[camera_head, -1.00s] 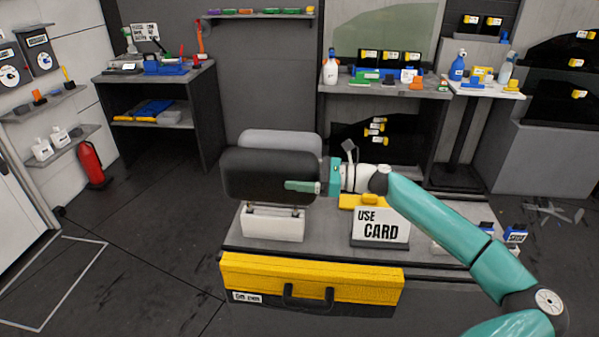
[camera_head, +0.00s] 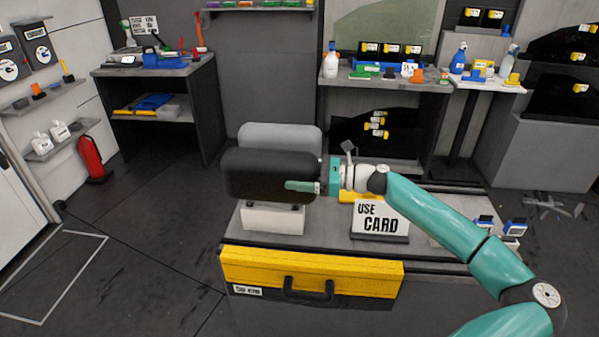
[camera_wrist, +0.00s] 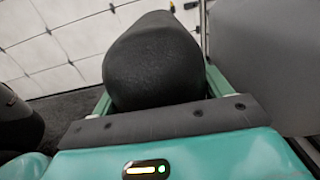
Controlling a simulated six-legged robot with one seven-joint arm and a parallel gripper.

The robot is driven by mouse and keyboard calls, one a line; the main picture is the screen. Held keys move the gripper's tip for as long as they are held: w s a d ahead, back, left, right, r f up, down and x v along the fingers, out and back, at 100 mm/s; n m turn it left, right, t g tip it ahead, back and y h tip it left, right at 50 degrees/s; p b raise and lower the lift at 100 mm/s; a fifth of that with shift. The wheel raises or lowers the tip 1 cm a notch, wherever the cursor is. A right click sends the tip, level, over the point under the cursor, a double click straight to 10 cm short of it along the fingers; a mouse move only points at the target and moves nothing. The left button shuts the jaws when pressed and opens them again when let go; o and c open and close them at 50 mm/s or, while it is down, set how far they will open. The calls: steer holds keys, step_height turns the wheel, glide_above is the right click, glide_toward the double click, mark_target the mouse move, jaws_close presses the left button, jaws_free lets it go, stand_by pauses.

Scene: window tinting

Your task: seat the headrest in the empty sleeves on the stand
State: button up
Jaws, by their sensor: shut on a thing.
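A black padded headrest (camera_head: 268,173) is in my gripper (camera_head: 303,186), roughly level above a white block-like stand (camera_head: 272,218) on the grey bench. The near finger lies along its right front; the far finger is hidden behind it. In the head view the headrest's lower edge meets the top of the white stand. Its posts and the sleeves are hidden, so I cannot tell whether the posts are in the sleeves. In the wrist view the black headrest (camera_wrist: 153,62) fills the space between both fingers. A grey headrest (camera_head: 280,136) stands just behind it.
A "USE CARD" sign (camera_head: 381,220) stands on the bench right of the stand, under my arm. A yellow toolbox (camera_head: 312,270) is at the bench's front. Small blue items (camera_head: 515,227) sit at its right end. The floor on the left is clear.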

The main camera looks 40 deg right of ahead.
steer(key=shift+f, duration=0.15)
steer(key=o, duration=1.4)
steer(key=shift+s+d, duration=0.1)
steer(key=v, duration=1.3)
steer(key=shift+s+d, duration=0.15)
steer(key=shift+s, duration=0.05)
steer(key=shift+s, duration=0.1)
